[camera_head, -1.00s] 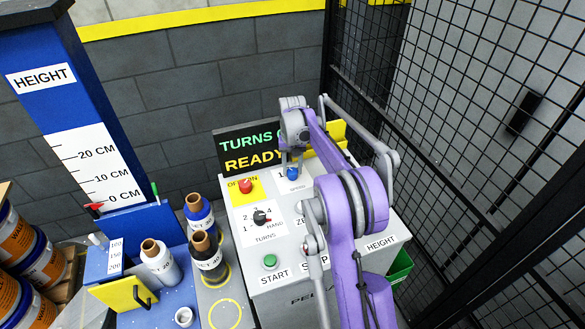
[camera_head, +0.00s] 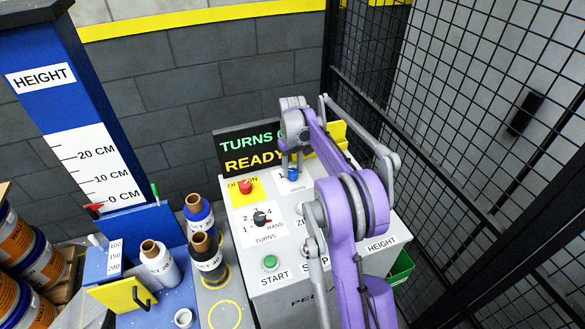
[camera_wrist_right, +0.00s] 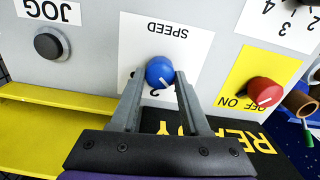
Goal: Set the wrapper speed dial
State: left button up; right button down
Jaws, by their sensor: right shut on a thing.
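The blue speed dial (camera_head: 293,174) sits on its white label on the sloped control panel (camera_head: 238,285). My right gripper (camera_head: 291,166) reaches down onto it from above. In the right wrist view the blue dial (camera_wrist_right: 159,72) is between the tips of the two grey fingers (camera_wrist_right: 157,88), which are shut on it. My left gripper is not in view.
A red OFF/ON knob (camera_head: 246,187), black turns dial (camera_head: 261,218) and green START button (camera_head: 270,262) sit nearby on the panel. A display (camera_head: 247,151) reads TURNS and READY. A black JOG button (camera_wrist_right: 48,46) lies beyond the dial. Mesh fencing (camera_head: 480,130) stands right.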

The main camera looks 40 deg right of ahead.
aim_at(292, 171)
jog(key=shift+c, duration=1.9)
grip_release()
notch_tip(292, 171, up, 11)
jog(key=shift+p, duration=0.3)
jog(key=shift+f, duration=0.1)
